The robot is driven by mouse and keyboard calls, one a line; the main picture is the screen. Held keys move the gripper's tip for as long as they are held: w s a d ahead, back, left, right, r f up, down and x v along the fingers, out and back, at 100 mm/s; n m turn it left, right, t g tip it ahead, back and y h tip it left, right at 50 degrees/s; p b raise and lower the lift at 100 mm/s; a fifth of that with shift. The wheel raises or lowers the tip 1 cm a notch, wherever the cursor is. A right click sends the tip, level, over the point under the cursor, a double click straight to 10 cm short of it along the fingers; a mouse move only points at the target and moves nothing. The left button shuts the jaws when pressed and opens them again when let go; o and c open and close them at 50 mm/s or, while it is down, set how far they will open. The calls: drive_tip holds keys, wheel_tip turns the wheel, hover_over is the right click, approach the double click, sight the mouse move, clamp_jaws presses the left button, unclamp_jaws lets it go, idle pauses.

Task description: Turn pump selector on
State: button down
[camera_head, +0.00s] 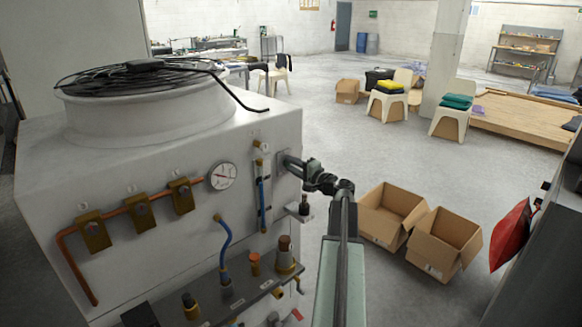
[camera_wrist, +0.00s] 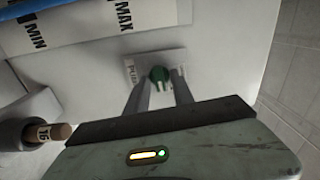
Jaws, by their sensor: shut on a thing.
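The pump selector (camera_wrist: 159,74) is a small green knob on a white label plate (camera_wrist: 133,73) on the side of the washer. The letters "PU" show on the plate; the rest is covered. My gripper (camera_wrist: 160,88) has one finger on each side of the knob and is shut on it. In the head view my gripper (camera_head: 292,166) reaches the right end of the washer's front face, and the knob is hidden behind it. The knob's exact angle is hard to read.
The white washer housing (camera_head: 150,255) carries a round gauge (camera_head: 222,176), copper piping and several valves left of my arm. A MIN/MAX level strip (camera_wrist: 85,28) and a brown-tipped fitting (camera_wrist: 58,132) are close by. Open cardboard boxes (camera_head: 445,243) stand on the floor to the right.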

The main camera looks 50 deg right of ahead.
drive_tip(key=shift+m, duration=0.6)
drive_tip(key=c, duration=1.4)
unclamp_jaws()
drive_tip(key=shift+w, duration=0.1)
drive_tip(key=shift+c, duration=0.2)
drive_tip(key=s, duration=0.7)
drive_tip(key=shift+s+a, duration=0.35)
drive_tip(key=shift+s, duration=0.05)
